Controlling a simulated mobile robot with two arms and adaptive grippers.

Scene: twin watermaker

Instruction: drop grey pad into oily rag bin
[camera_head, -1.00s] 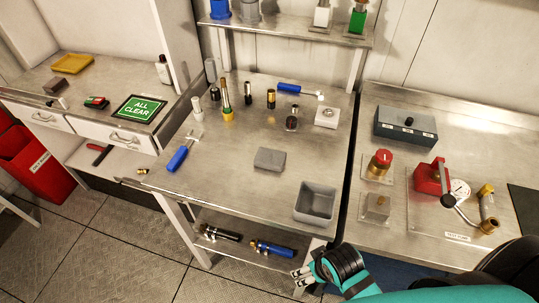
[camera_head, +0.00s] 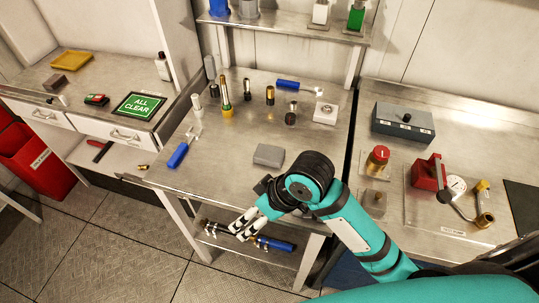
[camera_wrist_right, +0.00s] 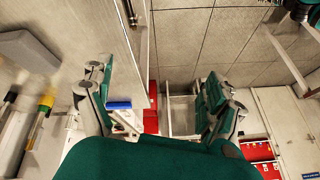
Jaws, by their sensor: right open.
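The grey pad (camera_head: 269,155) lies flat on the middle steel bench, just beyond my right arm. A grey block at the left edge of the right wrist view (camera_wrist_right: 28,52) looks like the same pad. My right gripper (camera_head: 240,223) is open and empty at the bench's front edge, nearer to me than the pad and not touching it. Its spread fingers also show in the right wrist view (camera_wrist_right: 162,108). A red bin (camera_head: 45,172) with a white label stands on the floor at far left; the label is too small to read. My left gripper is out of view.
The middle bench (camera_head: 200,170) holds a blue-handled tool (camera_head: 178,155), several upright fittings and a blue-handled brush (camera_head: 290,84). Its lower shelf holds cylinders. A valve rig (camera_head: 430,175) stands on the right bench. Floor (camera_head: 100,230) between bench and bin is clear.

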